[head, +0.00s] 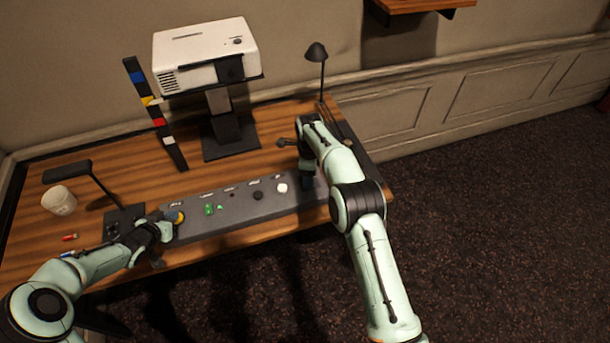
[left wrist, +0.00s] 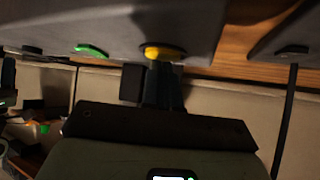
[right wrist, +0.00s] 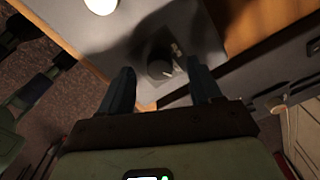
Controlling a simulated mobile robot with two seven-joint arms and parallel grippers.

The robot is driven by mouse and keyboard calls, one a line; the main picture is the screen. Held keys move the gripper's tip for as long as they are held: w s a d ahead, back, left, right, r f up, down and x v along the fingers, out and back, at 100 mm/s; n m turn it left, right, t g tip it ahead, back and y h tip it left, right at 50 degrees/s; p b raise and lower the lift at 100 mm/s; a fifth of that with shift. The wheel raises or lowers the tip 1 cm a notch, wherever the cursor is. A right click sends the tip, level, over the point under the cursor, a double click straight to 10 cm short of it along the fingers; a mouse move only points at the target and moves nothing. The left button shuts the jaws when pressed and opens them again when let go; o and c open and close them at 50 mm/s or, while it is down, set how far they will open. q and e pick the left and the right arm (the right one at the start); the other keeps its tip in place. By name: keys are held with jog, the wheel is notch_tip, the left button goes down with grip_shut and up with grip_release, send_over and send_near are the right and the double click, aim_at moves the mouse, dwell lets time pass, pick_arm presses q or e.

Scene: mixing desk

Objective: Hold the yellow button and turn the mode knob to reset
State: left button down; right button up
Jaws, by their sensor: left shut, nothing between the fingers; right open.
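The yellow button (head: 180,217) is at the left end of the grey console (head: 236,216). My left gripper (head: 170,219) is shut and empty, with its fingertips at the button. In the left wrist view the yellow button (left wrist: 163,52) shows right at the shut fingertips (left wrist: 161,68); I cannot tell how far it is pressed. My right gripper (head: 307,181) is open over the console's right end. In the right wrist view a dark round knob with a light mark (right wrist: 160,68), apparently the mode knob, lies between the open fingers (right wrist: 160,76). In the head view my right gripper hides it.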

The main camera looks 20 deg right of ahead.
jog(key=shift+r, duration=2.95)
pick_arm(q)
jog(key=shift+r+p, duration=1.1)
jog(key=shift+r, duration=0.75)
jog(key=shift+r+p, duration=0.9)
jog(key=shift+r, duration=0.8)
pick_arm(e)
jog(key=w+r, duration=0.3)
jog(key=r, duration=0.4)
jog(key=shift+w+r+t, duration=0.15)
jog(key=shift+t, duration=0.15)
